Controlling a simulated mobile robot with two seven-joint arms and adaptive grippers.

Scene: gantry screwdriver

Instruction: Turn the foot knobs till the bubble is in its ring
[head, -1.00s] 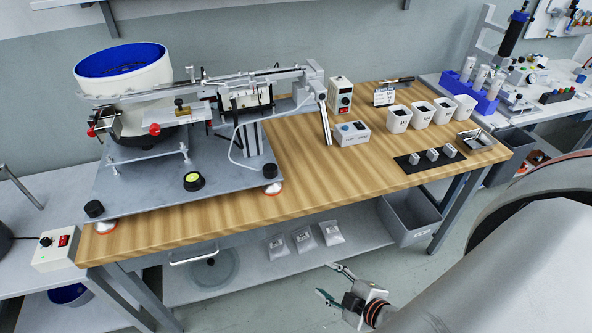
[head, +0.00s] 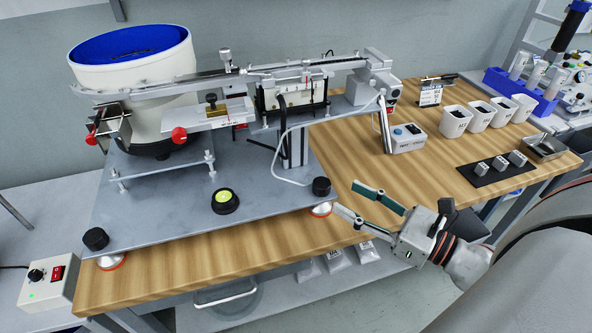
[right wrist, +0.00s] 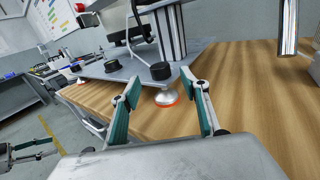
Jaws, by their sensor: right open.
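The grey base plate (head: 165,215) carries a round bubble level (head: 225,200) with a yellow-green face; I cannot make out its bubble or ring. A black foot knob (head: 96,239) is at the plate's front left corner. Another black foot knob (head: 321,187) is at the front right corner, above a metal foot (head: 322,209). My right gripper (head: 346,197) is open and empty, just right of this corner. In the right wrist view, the near knob (right wrist: 161,71) stands ahead, between and beyond the spread fingertips (right wrist: 160,84). Part of what looks like my left gripper shows at that view's lower left edge.
A bowl feeder (head: 135,70) and a rail stand on the plate. A grey box (head: 405,138), white bins (head: 456,121) and a black mat (head: 482,175) are on the wooden table to the right. A metal post (right wrist: 289,28) hangs at upper right. Bare tabletop lies right of the plate.

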